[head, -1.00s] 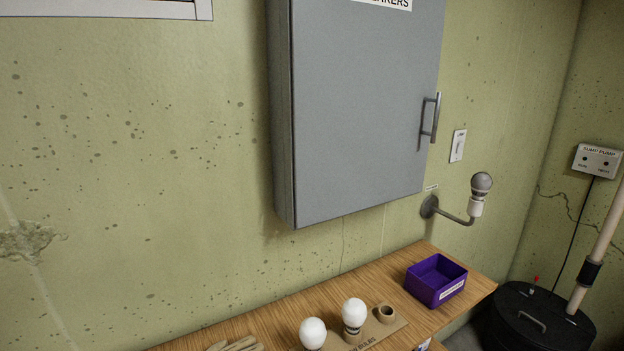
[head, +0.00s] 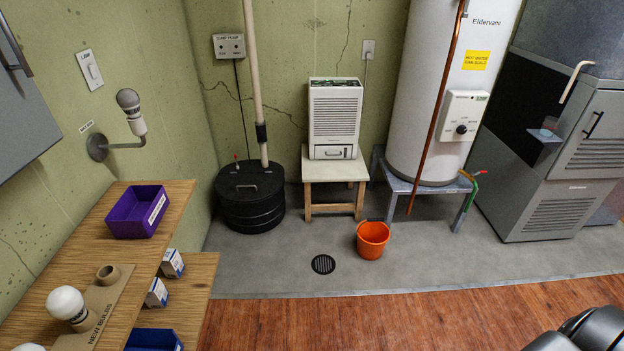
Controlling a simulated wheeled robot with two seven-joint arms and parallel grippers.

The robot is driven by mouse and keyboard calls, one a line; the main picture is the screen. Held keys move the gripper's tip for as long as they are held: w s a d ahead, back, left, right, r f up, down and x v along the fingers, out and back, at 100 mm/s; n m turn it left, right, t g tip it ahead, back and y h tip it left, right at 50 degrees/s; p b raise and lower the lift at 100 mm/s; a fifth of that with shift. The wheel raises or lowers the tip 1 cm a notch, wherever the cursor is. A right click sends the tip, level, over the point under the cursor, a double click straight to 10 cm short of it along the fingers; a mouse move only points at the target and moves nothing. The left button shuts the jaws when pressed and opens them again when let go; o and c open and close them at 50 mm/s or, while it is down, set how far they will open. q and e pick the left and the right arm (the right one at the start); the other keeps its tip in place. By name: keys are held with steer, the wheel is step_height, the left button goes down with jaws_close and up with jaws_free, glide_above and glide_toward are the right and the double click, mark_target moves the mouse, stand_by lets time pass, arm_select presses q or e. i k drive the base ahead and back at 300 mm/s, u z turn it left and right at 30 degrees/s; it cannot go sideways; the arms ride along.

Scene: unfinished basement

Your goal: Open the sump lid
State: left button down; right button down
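The sump (head: 252,212) is a black ribbed round pit cover standing on the floor in the corner, left of centre in the head view. Its black lid (head: 262,187) lies flat on top and looks closed. A small handle (head: 246,187) sits on the lid's near side. A pale vertical pipe (head: 255,90) with a black coupling rises from the back of the lid. A small red-tipped piece stands at the lid's back left. Neither of my grippers shows in the head view. A dark rounded part at the bottom right corner seems to be mine.
A wooden bench with a purple bin (head: 138,212) and bulbs stands at left. Right of the sump are a stool (head: 334,170) with a dehumidifier (head: 335,118), an orange bucket (head: 372,240) and a water heater (head: 430,90). Open floor with a drain (head: 323,264) lies in front.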

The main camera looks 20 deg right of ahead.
mark_target(248, 184)
steer(key=z, duration=0.45)
steer(key=i, duration=0.7)
steer(key=z, duration=0.4)
steer(key=i, duration=2)
steer(key=u, duration=0.85)
steer(key=i, duration=0.95)
steer(key=u, duration=0.5)
